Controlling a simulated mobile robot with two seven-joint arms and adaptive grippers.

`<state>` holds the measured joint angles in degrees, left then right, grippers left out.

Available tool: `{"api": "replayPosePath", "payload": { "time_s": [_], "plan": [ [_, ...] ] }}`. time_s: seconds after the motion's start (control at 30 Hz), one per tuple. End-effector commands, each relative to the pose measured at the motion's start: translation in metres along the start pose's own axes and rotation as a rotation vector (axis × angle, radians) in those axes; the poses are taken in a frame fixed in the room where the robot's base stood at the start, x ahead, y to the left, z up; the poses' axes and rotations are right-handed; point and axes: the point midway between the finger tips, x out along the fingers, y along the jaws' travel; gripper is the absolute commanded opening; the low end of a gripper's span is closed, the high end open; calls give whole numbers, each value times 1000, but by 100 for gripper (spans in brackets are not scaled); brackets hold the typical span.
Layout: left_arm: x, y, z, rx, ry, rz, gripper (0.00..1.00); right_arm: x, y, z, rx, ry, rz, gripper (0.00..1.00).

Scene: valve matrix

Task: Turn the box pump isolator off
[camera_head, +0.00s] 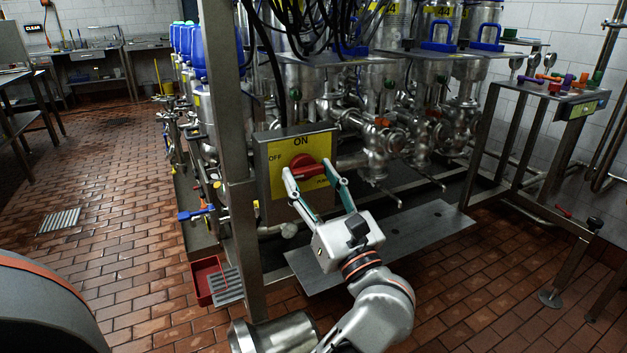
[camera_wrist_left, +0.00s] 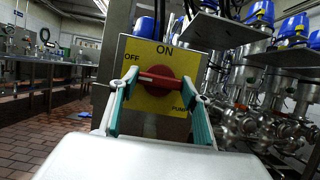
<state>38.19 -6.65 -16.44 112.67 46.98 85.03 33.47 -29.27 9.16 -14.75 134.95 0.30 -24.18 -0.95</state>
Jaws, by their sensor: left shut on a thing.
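The box pump isolator (camera_head: 265,178) is a grey box with a yellow plate marked ON at the top, OFF at the left and PUMP at lower right. Its red rotary knob (camera_head: 305,168) sits in the middle of the plate; it also shows in the left wrist view (camera_wrist_left: 160,74). The knob's bar lies nearly level, its left end slightly higher and just below the OFF label. My left gripper (camera_head: 308,170) has its two fingers at either side of the knob and is shut on it. My right gripper is not in view.
A steel post (camera_head: 228,130) stands right beside the box at left. Steel vessels and pipework (camera_head: 375,135) crowd behind it. A red tray (camera_head: 204,280) lies on the floor at lower left. A metal stand (camera_head: 495,130) with coloured handles is at right. Tiled floor is clear at left.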

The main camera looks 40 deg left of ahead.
Motion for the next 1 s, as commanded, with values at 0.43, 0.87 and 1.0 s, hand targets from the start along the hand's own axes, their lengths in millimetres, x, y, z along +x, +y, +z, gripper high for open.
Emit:
{"api": "replayPosePath", "payload": {
  "time_s": [0.43, 0.87, 1.0],
  "plan": [
    [0, 0, -2, -9, 5, 2, 49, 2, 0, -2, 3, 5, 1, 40],
    [1, 0, 1, -8, 1, 3, 64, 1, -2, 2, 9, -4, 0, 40],
    [6, 0, 14, -11, 2, 3, 64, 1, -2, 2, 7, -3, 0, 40]
  ]
}}
